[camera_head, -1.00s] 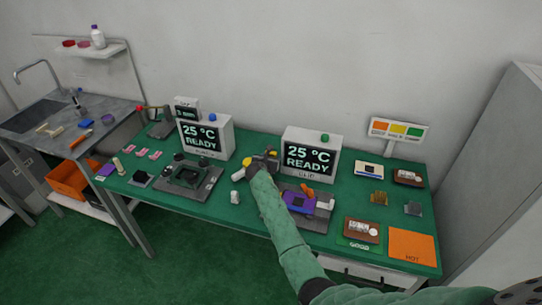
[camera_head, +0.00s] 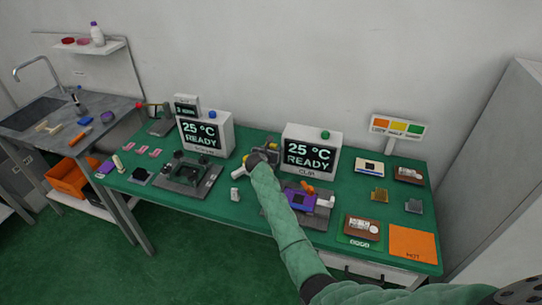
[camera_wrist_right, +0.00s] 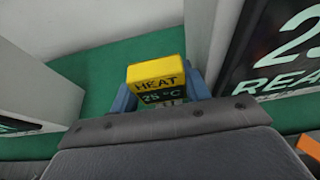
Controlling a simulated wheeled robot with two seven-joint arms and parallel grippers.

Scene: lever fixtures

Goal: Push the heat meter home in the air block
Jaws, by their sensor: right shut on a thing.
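The heat meter (camera_wrist_right: 156,72) is a yellow block with a dark face reading HEAT and 25 °C. In the right wrist view it sits between the blue fingers of my right gripper (camera_wrist_right: 162,92), which is shut on it. In the head view a bit of yellow shows beside my right gripper (camera_head: 257,160), between the two 25 °C READY displays. A grey fixture (camera_head: 274,153) shows just behind the gripper and may be the air block. The gripper and sleeve hide much of it, so I cannot tell how the meter sits in it. My left gripper is not in view.
The left display (camera_head: 206,133) and right display (camera_head: 310,151) stand close on either side of the gripper. A dark lever fixture (camera_head: 187,176) lies to the left. A purple block (camera_head: 299,199) sits in another fixture beside my sleeve. A small white piece (camera_head: 235,195) stands in front.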

